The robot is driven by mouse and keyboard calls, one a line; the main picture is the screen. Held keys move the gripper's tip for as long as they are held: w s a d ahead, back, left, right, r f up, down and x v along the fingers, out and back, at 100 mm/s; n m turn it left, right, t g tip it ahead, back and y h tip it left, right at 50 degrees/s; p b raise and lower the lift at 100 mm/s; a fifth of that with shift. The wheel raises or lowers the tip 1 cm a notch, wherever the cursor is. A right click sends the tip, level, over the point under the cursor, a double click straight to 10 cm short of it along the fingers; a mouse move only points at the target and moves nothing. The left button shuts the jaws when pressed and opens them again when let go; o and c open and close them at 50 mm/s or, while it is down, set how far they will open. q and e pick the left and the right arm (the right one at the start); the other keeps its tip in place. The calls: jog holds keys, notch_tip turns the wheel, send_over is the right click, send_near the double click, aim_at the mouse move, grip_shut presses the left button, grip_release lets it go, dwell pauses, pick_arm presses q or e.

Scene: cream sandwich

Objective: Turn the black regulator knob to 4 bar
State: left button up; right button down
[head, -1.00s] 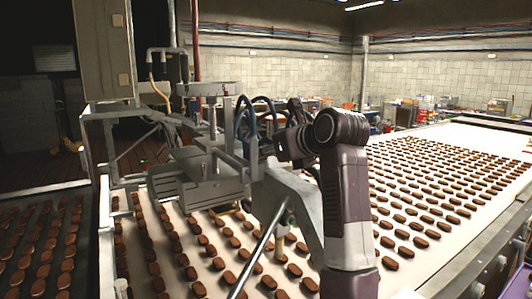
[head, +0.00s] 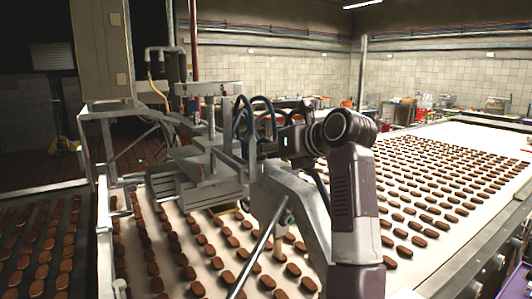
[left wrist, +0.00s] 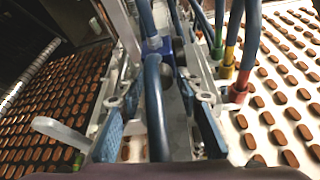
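I cannot make out the black regulator knob in either view; hoses and machine parts crowd the area. My left gripper (head: 262,146) is beside the depositing machine (head: 205,165), close to its dark hoses, and is partly hidden in the head view. In the left wrist view my left gripper (left wrist: 157,118) has its two blue-padded fingers spread apart. A thick blue hose (left wrist: 156,90) runs through the picture between them; I cannot tell whether it touches either finger. A small blue part (left wrist: 178,52) shows beyond the fingers. My right gripper is not in view.
A white conveyor (head: 440,170) with rows of brown biscuits runs under and beside the machine. A dark conveyor (head: 40,245) with more biscuits lies at the left. Hoses with green, yellow and red fittings (left wrist: 238,92) hang right of the fingers. A metal frame (head: 295,200) stands before my arm.

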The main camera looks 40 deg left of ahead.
pick_arm(q)
jog(key=shift+o, duration=0.7)
jog(key=shift+a, duration=0.1)
jog(key=shift+r, duration=0.35)
notch_tip(320, 180, up, 9)
